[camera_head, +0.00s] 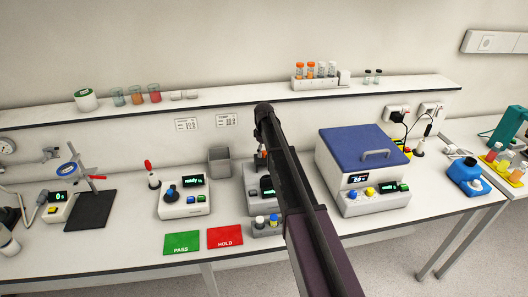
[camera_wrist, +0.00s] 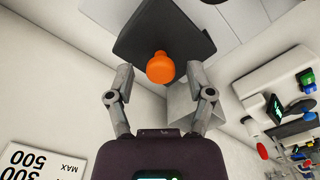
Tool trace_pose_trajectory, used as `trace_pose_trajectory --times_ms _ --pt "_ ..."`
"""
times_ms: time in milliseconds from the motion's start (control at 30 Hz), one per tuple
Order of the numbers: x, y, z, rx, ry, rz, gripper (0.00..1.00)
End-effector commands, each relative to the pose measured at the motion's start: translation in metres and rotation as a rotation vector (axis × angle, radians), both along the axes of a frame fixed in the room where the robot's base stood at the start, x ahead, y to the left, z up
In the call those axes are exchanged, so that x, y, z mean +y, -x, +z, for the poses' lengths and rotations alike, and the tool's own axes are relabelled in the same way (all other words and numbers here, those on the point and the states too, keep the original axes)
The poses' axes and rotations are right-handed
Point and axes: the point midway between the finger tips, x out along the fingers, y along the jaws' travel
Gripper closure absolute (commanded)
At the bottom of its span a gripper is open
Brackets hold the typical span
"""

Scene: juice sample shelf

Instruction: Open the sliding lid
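In the wrist view, an orange knob (camera_wrist: 160,68) stands out from a dark flat panel (camera_wrist: 140,28), which may be the sliding lid; I cannot be sure. My gripper (camera_wrist: 160,74) is open, its fingertips on either side of the knob with gaps on both sides, so no grip shows. In the head view, my arm covers much of a grey instrument (camera_head: 252,178) in the middle of the bench. My gripper's fingers are hidden there. How far the lid is open cannot be seen.
A grey bin (camera_head: 219,162) stands left of the instrument. A large blue-topped box (camera_head: 345,146) with a handle stands to the right. Green (camera_head: 182,243) and red (camera_head: 225,237) mats lie in front. A shelf (camera_head: 215,96) with vials and beakers runs above the bench.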

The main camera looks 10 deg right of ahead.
Motion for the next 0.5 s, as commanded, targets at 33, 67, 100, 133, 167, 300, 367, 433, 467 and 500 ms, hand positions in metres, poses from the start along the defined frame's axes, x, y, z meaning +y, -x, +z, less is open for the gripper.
trace_pose_trajectory --times_ms 33,67,100,133,167,300,367,433,467,500 --pt "-0.0001 0.0001 0.0000 0.000 0.000 0.000 0.30" --pt "-0.0001 0.0001 0.0001 0.000 0.000 0.000 0.30" --pt "-0.0001 0.0001 0.0001 0.000 0.000 0.000 0.30" --pt "-0.0001 0.0001 0.0001 0.000 0.000 0.000 0.30" --pt "0.0000 0.0001 0.0001 0.000 0.000 0.000 0.30" --pt "0.0000 0.0007 0.0001 0.000 0.000 0.000 0.30" --pt "-0.0001 0.0019 0.0001 0.000 0.000 0.000 0.30" --pt "-0.0001 0.0045 0.0001 0.000 0.000 0.000 0.30" --pt "0.0000 0.0059 0.0001 0.000 0.000 0.000 0.30" --pt "0.0000 0.0083 0.0001 0.000 0.000 0.000 0.30"
